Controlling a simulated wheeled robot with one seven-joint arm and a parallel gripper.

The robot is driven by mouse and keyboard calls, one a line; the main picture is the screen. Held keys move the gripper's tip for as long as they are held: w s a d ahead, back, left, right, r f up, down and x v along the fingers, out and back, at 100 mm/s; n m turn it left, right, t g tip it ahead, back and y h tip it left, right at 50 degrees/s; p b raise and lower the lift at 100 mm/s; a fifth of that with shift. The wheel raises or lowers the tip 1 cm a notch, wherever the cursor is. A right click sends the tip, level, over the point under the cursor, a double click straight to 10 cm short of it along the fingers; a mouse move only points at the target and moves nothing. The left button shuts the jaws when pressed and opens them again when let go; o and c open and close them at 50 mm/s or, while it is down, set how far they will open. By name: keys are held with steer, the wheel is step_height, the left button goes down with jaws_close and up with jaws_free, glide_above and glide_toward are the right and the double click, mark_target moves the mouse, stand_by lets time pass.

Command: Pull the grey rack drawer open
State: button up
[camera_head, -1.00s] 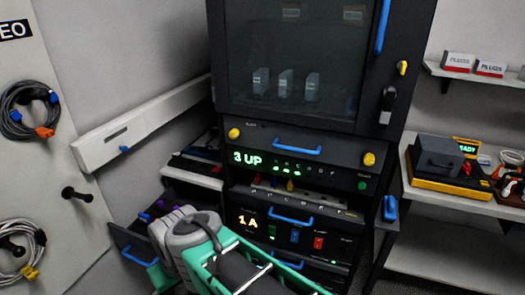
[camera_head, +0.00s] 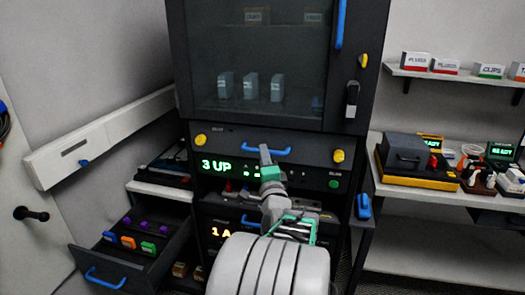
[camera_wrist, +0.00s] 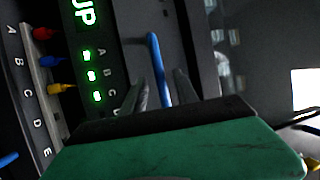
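The grey rack drawer (camera_head: 222,139) is a flat front between two yellow knobs, below the glass door, and looks flush with the rack. Its blue bar handle (camera_head: 245,149) is partly hidden behind my gripper (camera_head: 266,155). In the wrist view the blue handle (camera_wrist: 154,58) runs between the two grey fingertips of my gripper (camera_wrist: 160,87). The fingers are apart, one on each side of the handle, with gaps visible. I cannot tell whether either finger touches it.
A panel reading "3 UP" (camera_head: 218,167) sits just below the drawer. A lower drawer (camera_head: 158,258) with coloured plugs stands open at left. A shelf unit (camera_head: 445,204) with devices stands at right. A blue latch (camera_head: 364,206) sticks out at the rack's right side.

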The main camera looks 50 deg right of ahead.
steer(key=x, duration=0.3)
steer(key=shift+w+d, duration=0.1)
steer(key=shift+w, duration=0.05)
steer(key=shift+c, duration=0.3)
jaws_close()
stand_by(0.9)
